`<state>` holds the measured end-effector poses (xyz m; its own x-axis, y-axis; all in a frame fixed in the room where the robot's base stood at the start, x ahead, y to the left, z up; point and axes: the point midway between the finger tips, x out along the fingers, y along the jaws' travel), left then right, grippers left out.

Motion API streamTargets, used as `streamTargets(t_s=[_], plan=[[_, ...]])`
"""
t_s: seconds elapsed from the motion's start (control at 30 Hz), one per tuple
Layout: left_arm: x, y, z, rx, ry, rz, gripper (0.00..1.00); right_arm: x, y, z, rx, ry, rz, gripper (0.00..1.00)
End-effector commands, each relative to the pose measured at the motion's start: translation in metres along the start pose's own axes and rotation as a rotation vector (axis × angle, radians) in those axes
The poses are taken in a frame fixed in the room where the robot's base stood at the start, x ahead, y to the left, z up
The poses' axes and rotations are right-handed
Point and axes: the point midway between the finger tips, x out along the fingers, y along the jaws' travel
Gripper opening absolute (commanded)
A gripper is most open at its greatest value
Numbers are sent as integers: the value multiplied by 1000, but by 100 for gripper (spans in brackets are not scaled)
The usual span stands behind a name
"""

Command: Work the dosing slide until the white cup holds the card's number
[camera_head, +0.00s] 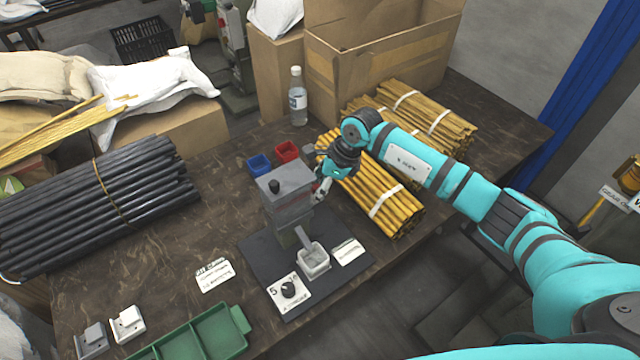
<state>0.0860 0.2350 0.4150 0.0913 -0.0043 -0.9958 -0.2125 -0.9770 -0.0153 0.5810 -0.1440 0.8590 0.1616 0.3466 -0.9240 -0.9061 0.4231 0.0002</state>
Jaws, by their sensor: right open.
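The grey dosing device (287,200) stands on a dark mat (262,248), with a dark knob on top and a sloping chute at its front. The white cup (317,264) sits under the chute's lower end; its contents are too small to make out. A white card (274,296) with a 5 and a black knob lies in front of the device; its small print is unreadable. My right gripper (321,193) is open at the device's right side, close to it. The slide is not clearly visible there, and I cannot tell whether the fingers touch it. My left gripper is out of view.
A blue bin (259,165) and a red bin (287,151) stand behind the device, with a bottle (298,100) farther back. Bundles of yellow rods (400,212) lie to the right, black rods (80,215) to the left. A green tray (243,318) is at the front.

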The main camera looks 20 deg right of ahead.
Motion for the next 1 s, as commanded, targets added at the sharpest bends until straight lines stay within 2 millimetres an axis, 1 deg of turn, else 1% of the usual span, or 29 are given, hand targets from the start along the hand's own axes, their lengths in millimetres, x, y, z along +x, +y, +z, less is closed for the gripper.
streamTargets(t_s=[0.1, 0.43, 0.8, 0.87, 1.0], plan=[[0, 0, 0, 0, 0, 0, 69, 0, 0, 0, 0, 0, 0, 44], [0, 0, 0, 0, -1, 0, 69, 0, 0, 0, 0, 0, 0, 1], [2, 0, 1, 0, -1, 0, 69, 0, -2, -2, 1, 0, -1, 0], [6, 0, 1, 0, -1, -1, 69, 0, -6, -6, 1, 1, -3, 0], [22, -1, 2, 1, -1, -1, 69, -4, -22, -21, 3, 2, -6, 0]])
